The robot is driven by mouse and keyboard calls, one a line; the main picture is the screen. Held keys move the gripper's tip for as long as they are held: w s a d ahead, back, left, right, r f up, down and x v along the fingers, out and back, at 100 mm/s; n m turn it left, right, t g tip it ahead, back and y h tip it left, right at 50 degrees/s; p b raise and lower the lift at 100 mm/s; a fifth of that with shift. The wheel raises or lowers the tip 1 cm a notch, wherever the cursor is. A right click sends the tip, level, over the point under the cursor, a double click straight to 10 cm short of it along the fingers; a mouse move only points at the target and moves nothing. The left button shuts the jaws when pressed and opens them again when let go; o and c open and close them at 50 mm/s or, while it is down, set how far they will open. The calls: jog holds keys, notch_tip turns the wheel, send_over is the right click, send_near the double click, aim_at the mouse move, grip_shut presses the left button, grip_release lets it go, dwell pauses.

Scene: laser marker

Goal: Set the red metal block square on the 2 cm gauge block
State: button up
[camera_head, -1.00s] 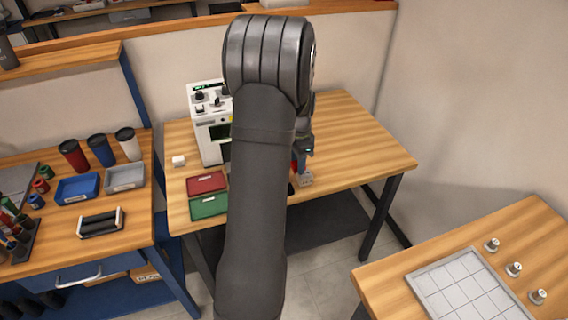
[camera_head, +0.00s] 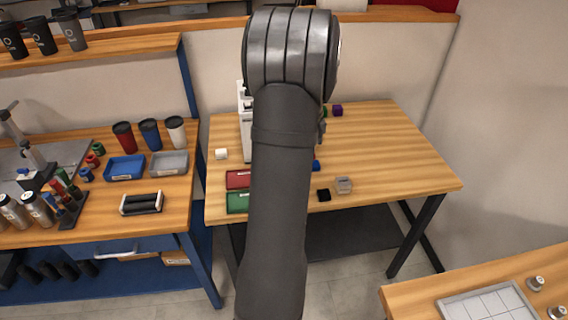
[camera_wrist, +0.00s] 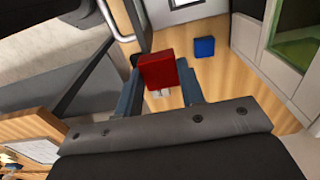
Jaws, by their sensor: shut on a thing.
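In the wrist view, my gripper (camera_wrist: 160,76) is shut on the red metal block (camera_wrist: 158,71), which sits between the two blue-grey fingers. In the head view my arm hides the red block and nearly all of the gripper. A small pale grey block (camera_head: 344,185) stands near the front edge of the middle table; I cannot tell whether it is the 2 cm gauge block. A small light shape (camera_wrist: 156,94) shows just below the red block in the wrist view, partly hidden.
A blue block (camera_head: 316,165), a black block (camera_head: 323,195), a purple block (camera_head: 337,110) and a white block (camera_head: 221,154) lie on the wooden table (camera_head: 410,165). Red (camera_head: 237,180) and green (camera_head: 237,203) trays stand left of my arm. The table's right side is clear.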

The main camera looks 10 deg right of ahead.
jog(key=w+a+f, duration=0.2)
jog(key=w+a, duration=0.1)
jog(key=w+a+f, duration=0.2)
jog(key=a+f, duration=0.1)
jog(key=shift+w+a+f, duration=0.2)
jog(key=shift+w, duration=0.2)
jog(key=shift+f, duration=2)
jog(key=o, duration=1)
jog(key=shift+f, duration=0.15)
notch_tip(320, 180, up, 12)
jog(key=shift+r, duration=0.2)
jog(key=shift+f, duration=0.1)
